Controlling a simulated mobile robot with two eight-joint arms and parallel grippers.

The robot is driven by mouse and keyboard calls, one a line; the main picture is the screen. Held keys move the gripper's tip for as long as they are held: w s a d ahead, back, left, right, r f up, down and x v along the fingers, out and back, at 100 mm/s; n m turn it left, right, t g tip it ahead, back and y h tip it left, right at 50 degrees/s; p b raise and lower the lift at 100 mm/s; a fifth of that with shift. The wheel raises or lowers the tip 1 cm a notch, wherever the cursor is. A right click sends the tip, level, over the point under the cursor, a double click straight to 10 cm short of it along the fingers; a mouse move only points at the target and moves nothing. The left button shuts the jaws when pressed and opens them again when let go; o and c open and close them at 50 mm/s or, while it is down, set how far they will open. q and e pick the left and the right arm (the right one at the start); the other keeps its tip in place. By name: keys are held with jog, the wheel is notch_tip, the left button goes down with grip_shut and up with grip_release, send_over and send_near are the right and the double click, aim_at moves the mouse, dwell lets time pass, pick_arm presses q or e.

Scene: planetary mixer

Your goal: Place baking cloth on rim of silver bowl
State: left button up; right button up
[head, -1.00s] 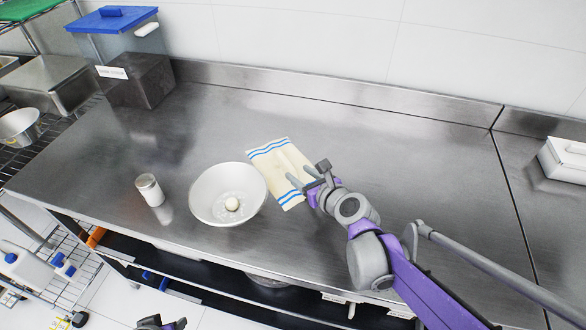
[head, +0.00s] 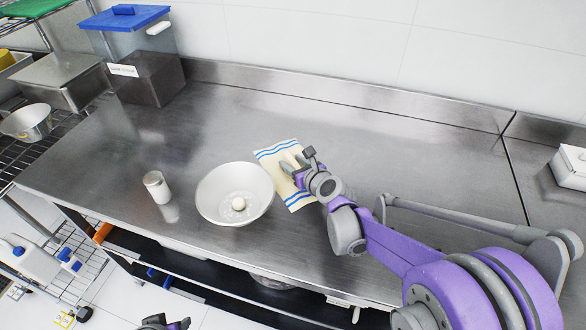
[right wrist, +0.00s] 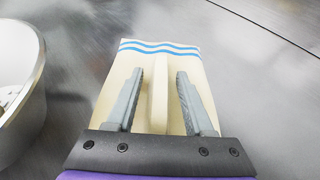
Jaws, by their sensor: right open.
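The baking cloth (head: 271,153) is cream with blue stripes and lies on the steel table just right of the silver bowl (head: 213,207). In the right wrist view the cloth (right wrist: 175,62) has a raised ridge along its middle. My right gripper (head: 291,164) is over the cloth, partly hiding it. In the right wrist view its two fingers (right wrist: 158,95) are open, one on each side of the ridge. The bowl holds a small white ball (head: 238,204), and its rim also shows in the right wrist view (right wrist: 38,70). My left gripper (head: 165,325) shows only partly at the bottom edge, below the table.
A white-topped shaker (head: 157,187) stands left of the bowl on the steel table (head: 330,130). A dark box (head: 150,80) and a blue-lidded container (head: 128,30) are at the back left. The table behind the cloth is clear. A white box (head: 572,166) is at far right.

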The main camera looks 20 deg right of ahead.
grip_shut()
jog(key=shift+r, duration=0.1)
dwell(0.4)
